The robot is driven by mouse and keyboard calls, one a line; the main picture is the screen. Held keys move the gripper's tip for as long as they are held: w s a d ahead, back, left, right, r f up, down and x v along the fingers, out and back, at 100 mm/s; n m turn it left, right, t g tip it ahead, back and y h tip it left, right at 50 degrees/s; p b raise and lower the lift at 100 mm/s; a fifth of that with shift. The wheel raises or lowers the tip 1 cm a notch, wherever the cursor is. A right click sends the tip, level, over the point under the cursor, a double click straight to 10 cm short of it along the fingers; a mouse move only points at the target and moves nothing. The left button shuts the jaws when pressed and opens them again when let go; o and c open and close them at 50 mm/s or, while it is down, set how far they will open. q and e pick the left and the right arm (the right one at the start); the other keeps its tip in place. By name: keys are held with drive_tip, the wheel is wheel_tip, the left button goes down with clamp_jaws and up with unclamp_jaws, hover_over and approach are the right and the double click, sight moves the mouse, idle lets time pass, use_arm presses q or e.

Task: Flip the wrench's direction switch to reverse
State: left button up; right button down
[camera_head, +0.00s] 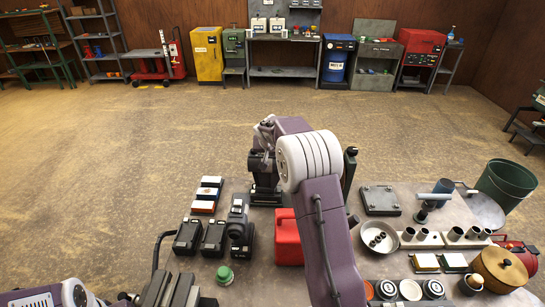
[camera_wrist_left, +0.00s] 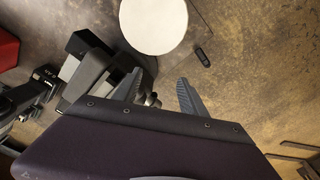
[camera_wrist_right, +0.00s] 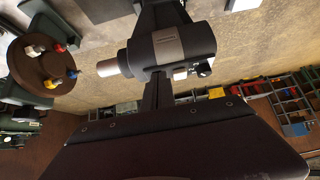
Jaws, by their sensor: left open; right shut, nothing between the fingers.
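The wrench (camera_wrist_right: 180,45) fills the upper middle of the right wrist view: a dark body with a grey plate, a silver nose (camera_wrist_right: 108,68) pointing left and a dark handle above. A small pale part (camera_wrist_right: 203,70) sits at its lower right; I cannot tell whether it is the direction switch or how it is set. My right gripper (camera_wrist_right: 158,80) is shut and empty, its fingertips against or just in front of the body. In the head view a dark upright tool (camera_head: 265,180), seemingly the wrench, stands near the right arm's end. My left gripper (camera_wrist_left: 160,92) is open and empty.
A similar dark tool (camera_head: 239,218), a red can (camera_head: 288,237), black blocks (camera_head: 188,235) and a green button (camera_head: 224,274) are close by. A metal bowl (camera_head: 379,237) and cups lie right of my right arm. The floor behind is clear.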

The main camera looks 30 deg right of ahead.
drive_tip(key=shift+w+d+r, duration=0.1)
drive_tip(key=shift+w, duration=0.05)
drive_tip(key=shift+r+p, duration=0.2)
drive_tip(key=shift+p, duration=0.1)
drive_tip(key=shift+r+p, duration=0.3)
drive_tip(key=shift+r, duration=0.25)
drive_tip(key=b+v, duration=0.3)
drive_tip(key=v, duration=0.6)
